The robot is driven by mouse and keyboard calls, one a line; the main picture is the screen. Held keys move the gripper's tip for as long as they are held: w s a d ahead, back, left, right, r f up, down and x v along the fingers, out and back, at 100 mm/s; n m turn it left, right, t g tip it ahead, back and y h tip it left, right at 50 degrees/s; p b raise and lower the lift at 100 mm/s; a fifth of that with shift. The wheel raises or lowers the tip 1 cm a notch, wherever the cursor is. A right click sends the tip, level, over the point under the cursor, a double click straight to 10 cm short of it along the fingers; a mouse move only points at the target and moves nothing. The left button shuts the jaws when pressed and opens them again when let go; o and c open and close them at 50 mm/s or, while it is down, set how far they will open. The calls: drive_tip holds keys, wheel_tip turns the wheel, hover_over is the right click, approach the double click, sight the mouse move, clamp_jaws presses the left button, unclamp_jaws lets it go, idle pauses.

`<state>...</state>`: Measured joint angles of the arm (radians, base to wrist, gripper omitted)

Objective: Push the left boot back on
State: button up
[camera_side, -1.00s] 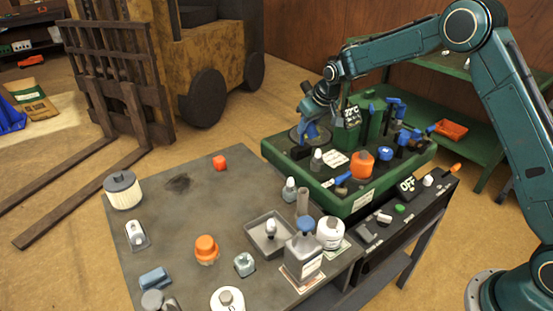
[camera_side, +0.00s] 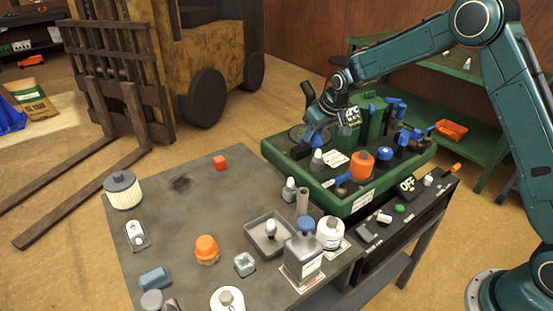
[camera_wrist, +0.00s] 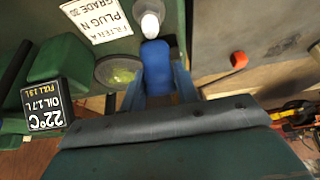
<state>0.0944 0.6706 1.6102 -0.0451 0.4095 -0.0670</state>
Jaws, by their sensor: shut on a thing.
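My gripper (camera_wrist: 160,88) is shut on a blue boot (camera_wrist: 157,66), which shows between its fingers in the wrist view. A pale rounded plug (camera_wrist: 150,24) stands just past the boot's far end. From this angle I cannot tell whether boot and plug touch. In the side view my gripper (camera_side: 314,138) is low over the left part of the green mower deck (camera_side: 350,206), with the pale plug (camera_side: 317,157) close beside the blue boot (camera_side: 319,138). My fingers hide part of the boot.
A round dark-rimmed opening (camera_wrist: 119,71) and a paper label (camera_wrist: 97,18) lie beside the plug. A small display box (camera_wrist: 46,105) stands to the left. An orange cap (camera_side: 361,165) and several blue-topped parts crowd the deck's right. The grey bench (camera_side: 175,215) holds several containers.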

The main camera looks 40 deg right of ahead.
sight(320, 151)
drive_tip(key=shift+s+f, duration=0.45)
drive_tip(key=shift+s, duration=0.15)
drive_tip(key=shift+s+f, duration=0.9)
drive_tip(key=shift+f, duration=0.2)
drive_tip(key=o, duration=0.7)
drive_tip(key=shift+w+r, duration=0.1)
drive_tip(key=shift+r, duration=0.1)
